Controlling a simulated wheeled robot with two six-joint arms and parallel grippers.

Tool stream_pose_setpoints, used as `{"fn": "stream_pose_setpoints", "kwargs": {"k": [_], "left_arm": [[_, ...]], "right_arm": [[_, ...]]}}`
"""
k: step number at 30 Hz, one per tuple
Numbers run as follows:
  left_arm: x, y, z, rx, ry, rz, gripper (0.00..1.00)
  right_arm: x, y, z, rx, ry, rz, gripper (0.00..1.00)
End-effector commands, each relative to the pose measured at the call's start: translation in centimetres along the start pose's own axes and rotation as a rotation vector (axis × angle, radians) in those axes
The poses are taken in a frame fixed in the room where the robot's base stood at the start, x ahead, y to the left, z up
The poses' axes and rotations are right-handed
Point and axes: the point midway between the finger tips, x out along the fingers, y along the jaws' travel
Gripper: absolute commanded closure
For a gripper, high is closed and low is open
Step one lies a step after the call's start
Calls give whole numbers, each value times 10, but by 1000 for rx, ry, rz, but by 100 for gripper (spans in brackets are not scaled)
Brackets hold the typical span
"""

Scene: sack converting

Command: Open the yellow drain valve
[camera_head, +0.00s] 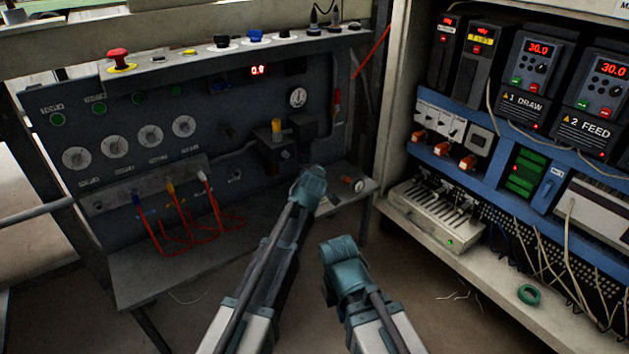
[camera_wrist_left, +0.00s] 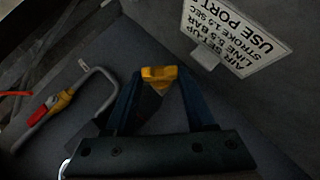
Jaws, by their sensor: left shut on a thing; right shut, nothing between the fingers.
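The yellow drain valve (camera_wrist_left: 160,76) shows as a small yellow piece at the top middle of the left wrist view. The two dark blue fingers of my left gripper (camera_wrist_left: 160,88) are shut on it from both sides. In the head view my left arm reaches to the lower right of the grey panel, and its wrist (camera_head: 311,184) hides its fingers and the valve. My right gripper (camera_head: 329,288) is shut and empty, low in the middle of the head view, apart from the panel. Its fingertips show only partly.
A panel (camera_head: 110,121) carries dials, red hoses (camera_head: 185,235) and a yellow-topped fitting (camera_head: 277,128). A white sign (camera_wrist_left: 235,30) and a red-and-yellow fitting (camera_wrist_left: 52,104) flank the left gripper. An electrical cabinet (camera_head: 455,243) stands right. Open floor lies between.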

Motion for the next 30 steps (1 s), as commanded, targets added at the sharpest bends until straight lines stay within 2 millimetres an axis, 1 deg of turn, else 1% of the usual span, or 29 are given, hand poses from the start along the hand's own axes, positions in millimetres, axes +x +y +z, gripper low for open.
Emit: {"fn": "stream_pose_setpoints", "kwargs": {"k": [9, 10, 14, 15, 25, 30], "left_arm": [[0, 0, 0, -9, -1, 5, 100], [0, 0, 0, -8, -1, 4, 41], [0, 0, 0, -8, -1, 4, 18], [0, 0, 0, -8, -1, 4, 15], [-2, 0, 0, -7, -1, 5, 15], [-14, 1, -1, -7, -1, 5, 15]], "right_arm": [[1, 0, 0, 0, 0, 0, 100], [1, 0, 0, 0, 0, 0, 100], [1, 0, 0, 0, 0, 0, 100], [1, 0, 0, 0, 0, 0, 100], [0, 0, 0, 0, 0, 0, 100], [-6, 1, 0, 0, 0, 0, 100]]}}
